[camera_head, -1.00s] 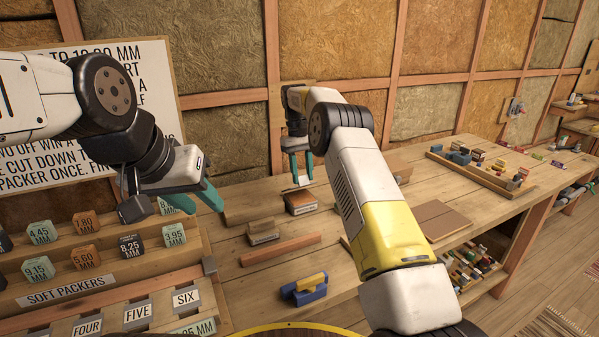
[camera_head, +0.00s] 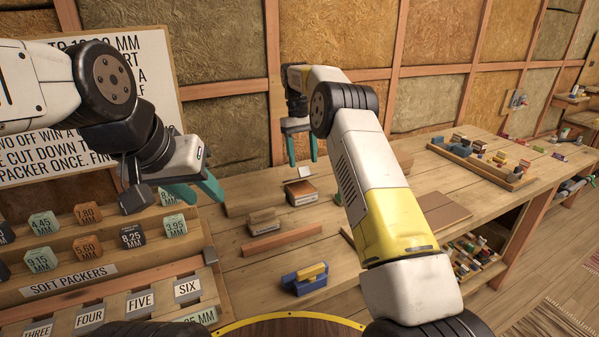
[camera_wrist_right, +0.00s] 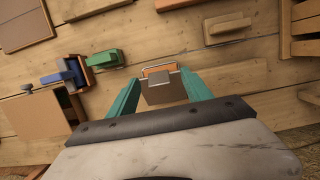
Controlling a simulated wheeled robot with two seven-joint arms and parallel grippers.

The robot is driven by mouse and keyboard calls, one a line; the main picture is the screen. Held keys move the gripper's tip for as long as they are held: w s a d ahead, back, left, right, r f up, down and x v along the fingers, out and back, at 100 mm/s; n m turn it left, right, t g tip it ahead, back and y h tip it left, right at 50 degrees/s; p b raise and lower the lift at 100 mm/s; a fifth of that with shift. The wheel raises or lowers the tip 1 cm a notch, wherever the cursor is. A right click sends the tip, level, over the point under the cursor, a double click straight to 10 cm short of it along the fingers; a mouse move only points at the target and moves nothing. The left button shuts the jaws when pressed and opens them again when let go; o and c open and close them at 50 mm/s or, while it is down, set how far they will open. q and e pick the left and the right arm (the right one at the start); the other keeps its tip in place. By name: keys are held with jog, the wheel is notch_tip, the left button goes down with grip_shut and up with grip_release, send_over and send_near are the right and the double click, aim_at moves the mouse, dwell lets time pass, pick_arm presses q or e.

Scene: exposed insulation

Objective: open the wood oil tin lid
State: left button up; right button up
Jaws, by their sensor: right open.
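The wood oil tin appears to be the small brown box (camera_head: 302,190) on the bench in the head view. A pale grey flap (camera_head: 305,172), apparently its lid, stands up at its far side. In the right wrist view the grey flap (camera_wrist_right: 166,88) shows between the fingers, with an orange part of the tin (camera_wrist_right: 158,70) beyond it. My right gripper (camera_head: 303,160) is open and empty, just above the flap. It also shows in the right wrist view (camera_wrist_right: 160,86). My left gripper (camera_head: 202,197) is open and empty above the packer rack, away from the tin.
Wooden blocks (camera_head: 264,222), a long wooden strip (camera_head: 282,240) and a blue and yellow block (camera_head: 304,279) lie nearer on the bench. A packer rack (camera_head: 68,283) stands at left. A tray of parts (camera_head: 485,170) is at right. The insulated wall rises behind.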

jog(key=s+a+r, duration=0.1)
jog(key=s, duration=1.4)
jog(key=shift+r, duration=0.15)
